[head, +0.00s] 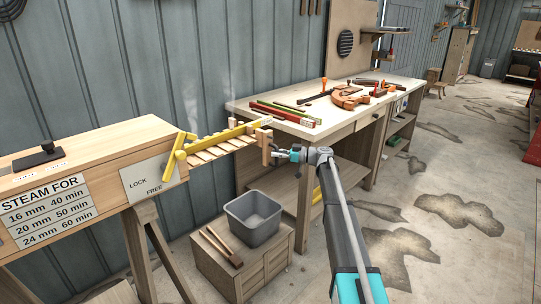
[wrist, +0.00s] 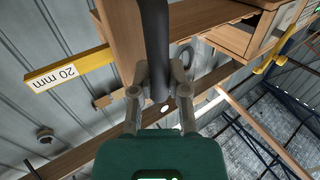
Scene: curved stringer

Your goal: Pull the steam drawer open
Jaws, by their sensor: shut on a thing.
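The wooden steam box (head: 95,180) stands on legs at the left in the head view. Its slatted drawer (head: 217,150) sticks out from the right end, with a wooden front (head: 265,148). A yellow strip (head: 225,133) lies along the slats; in the wrist view a yellow strip (wrist: 68,75) shows a "20 mm" label. My gripper (head: 296,153) is at the drawer front. In the wrist view, my gripper (wrist: 158,82) is shut on a dark round handle (wrist: 154,40). The handle's attachment to the front is partly hidden.
A workbench (head: 350,115) with clamps and tools stands behind the drawer. The stained floor (head: 450,210) at the right is open.

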